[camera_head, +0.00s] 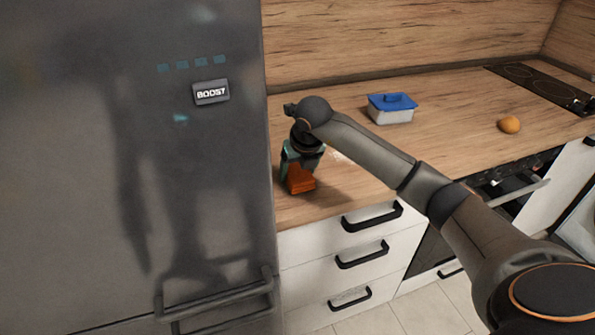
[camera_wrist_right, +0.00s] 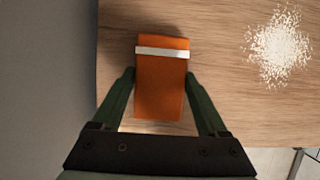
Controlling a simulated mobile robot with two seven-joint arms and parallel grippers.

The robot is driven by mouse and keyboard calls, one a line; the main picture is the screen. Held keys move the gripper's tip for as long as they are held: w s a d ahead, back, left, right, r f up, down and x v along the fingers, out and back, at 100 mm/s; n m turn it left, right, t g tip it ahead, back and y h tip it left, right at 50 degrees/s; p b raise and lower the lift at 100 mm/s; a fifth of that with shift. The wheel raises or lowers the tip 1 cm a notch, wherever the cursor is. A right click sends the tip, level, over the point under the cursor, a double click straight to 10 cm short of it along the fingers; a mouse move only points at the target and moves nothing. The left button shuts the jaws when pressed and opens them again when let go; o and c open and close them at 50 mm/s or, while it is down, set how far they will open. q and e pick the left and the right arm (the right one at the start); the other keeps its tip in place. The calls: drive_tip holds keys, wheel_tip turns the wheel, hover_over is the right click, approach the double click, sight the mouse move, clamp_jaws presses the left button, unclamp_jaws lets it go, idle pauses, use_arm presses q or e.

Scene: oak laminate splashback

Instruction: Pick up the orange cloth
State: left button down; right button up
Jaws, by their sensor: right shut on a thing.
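The orange cloth (camera_wrist_right: 160,85) is a folded orange block with a white band across it. In the head view the cloth (camera_head: 299,182) is at the left end of the wooden counter, close to the fridge. My right gripper (camera_head: 300,165) points down over it. In the wrist view the fingers of my right gripper (camera_wrist_right: 160,95) are on both sides of the cloth, shut on it. I cannot tell whether the cloth touches the counter. My left gripper is not in view.
The grey fridge (camera_head: 140,130) stands directly left of the counter. A patch of white crumbs or powder (camera_wrist_right: 277,46) lies right of the cloth. A blue-lidded container (camera_head: 391,108), an orange round fruit (camera_head: 509,125) and a black hob (camera_head: 540,85) are farther right.

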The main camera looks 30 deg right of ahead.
sight(295, 167)
wheel_tip(295, 167, up, 3)
drive_tip(key=shift+r, duration=0.15)
drive_tip(key=s+a+r+b, duration=0.2)
drive_tip(key=s+r, duration=0.7)
drive_tip(key=s, duration=0.5)
drive_tip(key=shift+r, duration=0.3)
drive_tip(key=o, duration=0.8)
drive_tip(key=shift+w, duration=0.1)
drive_tip(key=c, duration=0.6)
